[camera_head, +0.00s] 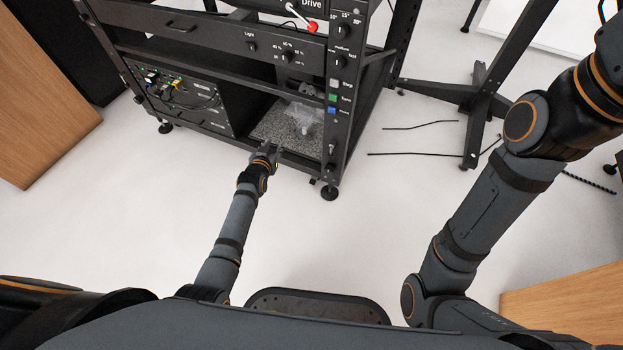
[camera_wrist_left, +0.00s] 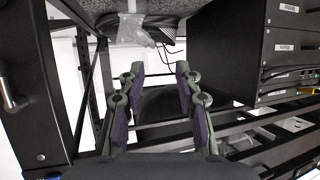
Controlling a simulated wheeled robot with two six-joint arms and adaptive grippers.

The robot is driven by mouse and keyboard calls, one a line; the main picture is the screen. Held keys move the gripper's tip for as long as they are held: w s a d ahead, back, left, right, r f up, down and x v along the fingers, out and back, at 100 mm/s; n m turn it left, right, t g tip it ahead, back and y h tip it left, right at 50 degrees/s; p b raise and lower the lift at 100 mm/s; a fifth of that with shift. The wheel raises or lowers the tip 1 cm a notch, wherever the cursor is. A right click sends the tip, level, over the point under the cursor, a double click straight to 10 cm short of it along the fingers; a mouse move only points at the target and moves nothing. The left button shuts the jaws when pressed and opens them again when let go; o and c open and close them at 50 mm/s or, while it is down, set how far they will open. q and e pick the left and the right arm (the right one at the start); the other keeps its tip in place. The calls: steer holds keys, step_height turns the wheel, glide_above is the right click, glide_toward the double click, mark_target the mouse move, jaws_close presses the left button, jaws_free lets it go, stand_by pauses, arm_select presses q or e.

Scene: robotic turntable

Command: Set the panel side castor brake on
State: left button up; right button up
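A black castor (camera_head: 329,193) stands on the floor under the rack's near right corner post, on the side with the button panel (camera_head: 333,99). A small dark tab (camera_head: 314,181) shows beside it; whether this is the brake lever, and how it is set, is too small to tell. My left gripper (camera_head: 268,153) is at the front edge of the rack's lower shelf, left of and above the castor in the head view. In the left wrist view its fingers (camera_wrist_left: 160,74) are apart with nothing between them. My right arm reaches out at the upper right; its gripper is out of view.
The black rack (camera_head: 215,137) has a speckled shelf (camera_head: 275,122) holding a clear bag (camera_head: 304,118). Another castor (camera_head: 165,127) is at its left corner. The floor before the rack is clear.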

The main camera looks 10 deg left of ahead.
arm_select(q)
step_height(320, 180, up, 6)
steer(key=s+a+t, duration=0.1)
steer(key=s, duration=0.1)
steer(key=shift+s+f+t, duration=0.15)
steer(key=shift+f+t, duration=0.1)
steer(key=shift+t, duration=0.05)
